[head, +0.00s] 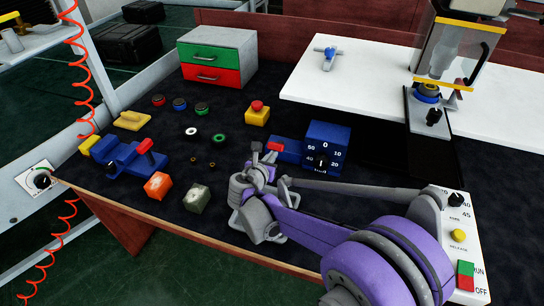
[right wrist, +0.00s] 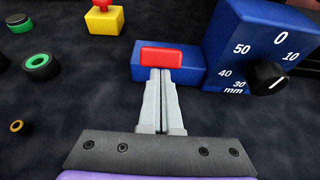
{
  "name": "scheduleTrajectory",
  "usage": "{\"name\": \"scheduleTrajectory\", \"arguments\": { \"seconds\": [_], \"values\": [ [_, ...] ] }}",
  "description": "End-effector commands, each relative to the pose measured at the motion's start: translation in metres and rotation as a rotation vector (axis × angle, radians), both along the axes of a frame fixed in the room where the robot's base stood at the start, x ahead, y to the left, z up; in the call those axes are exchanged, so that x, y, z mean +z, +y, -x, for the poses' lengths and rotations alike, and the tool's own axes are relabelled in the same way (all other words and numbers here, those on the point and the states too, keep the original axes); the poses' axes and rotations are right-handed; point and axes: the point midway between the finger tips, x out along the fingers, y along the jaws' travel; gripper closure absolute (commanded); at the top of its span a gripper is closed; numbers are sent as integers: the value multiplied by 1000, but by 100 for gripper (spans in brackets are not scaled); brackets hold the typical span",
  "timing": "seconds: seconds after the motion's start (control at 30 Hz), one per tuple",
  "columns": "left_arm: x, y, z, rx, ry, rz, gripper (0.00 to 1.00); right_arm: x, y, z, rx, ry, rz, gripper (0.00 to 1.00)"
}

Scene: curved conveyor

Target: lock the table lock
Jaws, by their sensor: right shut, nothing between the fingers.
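A low blue block (head: 288,151) with a red piece (head: 274,146) on it adjoins the blue dial box (head: 326,148). No label reading table lock is legible. In the right wrist view, the red piece (right wrist: 162,57) lies along the upper front of the blue block (right wrist: 190,75). My right gripper (head: 268,162) is shut and empty. In the right wrist view, its fingertips (right wrist: 161,72) are together right at the near side of the red piece; I cannot tell whether they touch it. My left gripper is not in view.
A yellow block with a red button (head: 257,113) stands behind. A blue vise-like device (head: 118,160), an orange cube (head: 158,186) and several rings lie left. A control panel (head: 458,235) is at right, and a white table (head: 390,85) at the back.

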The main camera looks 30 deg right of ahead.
Motion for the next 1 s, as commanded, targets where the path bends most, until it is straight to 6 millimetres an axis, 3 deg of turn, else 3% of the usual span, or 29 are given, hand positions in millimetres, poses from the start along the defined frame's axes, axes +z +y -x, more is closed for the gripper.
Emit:
{"name": "scheduleTrajectory", "arguments": {
  "seconds": [0.37,0.7,1.0],
  "values": [
    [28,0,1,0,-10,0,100,21,-6,-4,-1,89,-109,100],
    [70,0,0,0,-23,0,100,49,-22,-17,-3,288,-343,100],
    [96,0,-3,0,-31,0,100,65,-39,-32,-3,464,-547,100]
  ]
}}
